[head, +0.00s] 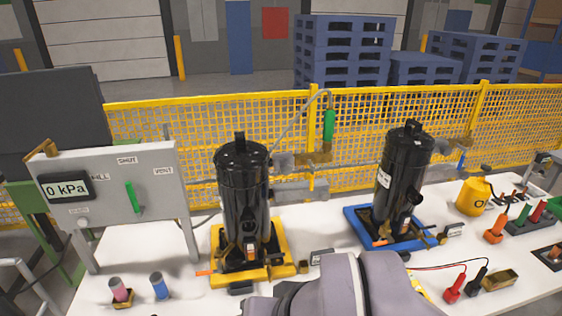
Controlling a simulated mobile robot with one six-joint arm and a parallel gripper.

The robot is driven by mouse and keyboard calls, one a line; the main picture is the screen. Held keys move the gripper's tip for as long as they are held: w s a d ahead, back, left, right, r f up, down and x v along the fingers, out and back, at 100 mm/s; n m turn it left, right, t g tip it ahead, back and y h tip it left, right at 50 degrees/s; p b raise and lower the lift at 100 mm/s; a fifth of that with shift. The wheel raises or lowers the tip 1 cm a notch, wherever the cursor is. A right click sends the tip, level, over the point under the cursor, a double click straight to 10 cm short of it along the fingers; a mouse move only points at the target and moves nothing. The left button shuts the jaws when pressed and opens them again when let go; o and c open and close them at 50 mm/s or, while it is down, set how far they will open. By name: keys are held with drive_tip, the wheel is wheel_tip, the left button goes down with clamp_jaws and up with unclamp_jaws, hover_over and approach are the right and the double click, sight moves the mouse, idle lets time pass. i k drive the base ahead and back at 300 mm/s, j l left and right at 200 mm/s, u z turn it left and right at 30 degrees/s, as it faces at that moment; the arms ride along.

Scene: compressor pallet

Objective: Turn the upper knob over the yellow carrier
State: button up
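The yellow carrier (277,269) sits on the white table, left of centre, with a black cylinder (246,205) standing upright in it. A black upright piece (239,141) tops the cylinder. To the right of its upper part are a grey block (283,161) and a brass fitting (313,159), with a green handle (329,125) above. I cannot tell which of these parts is the upper knob. My arm's grey links cross the bottom centre, in front of and to the right of the yellow carrier. My gripper's fingers do not show.
A blue carrier (361,228) with a second black cylinder (404,175) stands to the right. A grey panel (111,180) with a green lever and a 0 kPa display stands left. Red and black probes (453,289) lie front right. A yellow mesh fence (400,130) closes the back.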

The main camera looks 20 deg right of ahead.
sight(286, 167)
drive_tip(key=k+l+u, duration=0.15)
drive_tip(key=l, duration=0.3)
drive_tip(key=k+l+u, duration=0.1)
drive_tip(key=l, duration=0.35)
drive_tip(key=k+l+u, duration=0.15)
drive_tip(key=k+l, duration=0.2)
drive_tip(key=k+l+u, duration=0.15)
drive_tip(key=l, duration=0.3)
drive_tip(key=k+l, duration=0.05)
